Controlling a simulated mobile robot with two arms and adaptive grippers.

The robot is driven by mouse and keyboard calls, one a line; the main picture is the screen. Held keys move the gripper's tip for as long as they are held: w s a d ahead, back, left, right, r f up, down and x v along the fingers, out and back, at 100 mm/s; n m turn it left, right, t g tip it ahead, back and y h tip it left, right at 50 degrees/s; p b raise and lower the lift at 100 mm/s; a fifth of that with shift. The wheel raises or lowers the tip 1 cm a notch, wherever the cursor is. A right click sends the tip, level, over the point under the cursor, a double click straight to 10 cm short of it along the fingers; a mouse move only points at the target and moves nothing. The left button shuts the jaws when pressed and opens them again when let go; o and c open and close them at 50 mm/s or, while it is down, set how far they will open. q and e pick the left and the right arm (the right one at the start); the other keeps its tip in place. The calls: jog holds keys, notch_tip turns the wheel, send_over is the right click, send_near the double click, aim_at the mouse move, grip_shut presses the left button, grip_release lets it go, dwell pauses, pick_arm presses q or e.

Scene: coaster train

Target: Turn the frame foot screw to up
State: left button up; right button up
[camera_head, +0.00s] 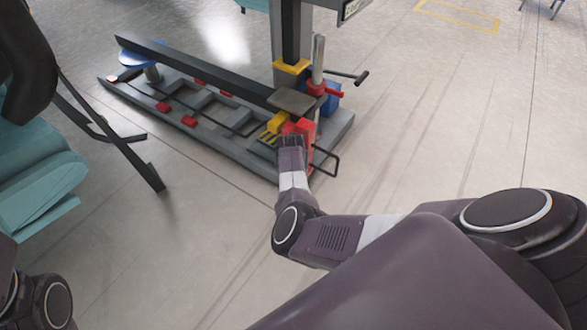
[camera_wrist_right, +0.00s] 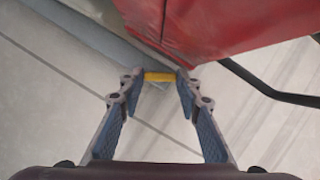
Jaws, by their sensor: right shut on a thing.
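My right gripper (camera_head: 291,141) reaches the near end of the grey floor frame (camera_head: 340,125), against a red block (camera_head: 305,127). In the right wrist view, my right gripper's fingers are closed on the two ends of a short yellow bar (camera_wrist_right: 159,77), just below the red block (camera_wrist_right: 235,25). The bar seems to belong to the foot screw; the rest of the screw is hidden, and its up or down setting cannot be told. My left gripper is not in view.
A column with a yellow collar (camera_head: 291,67) and a red-clamped lever (camera_head: 322,88) rise from the frame. A black bent bar (camera_head: 326,160) sticks out beside my gripper. A teal seat (camera_head: 38,178) stands at left. Floor at right is clear.

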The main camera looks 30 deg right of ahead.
jog(key=o, duration=1.2)
jog(key=shift+c, duration=0.2)
jog(key=shift+r, duration=0.1)
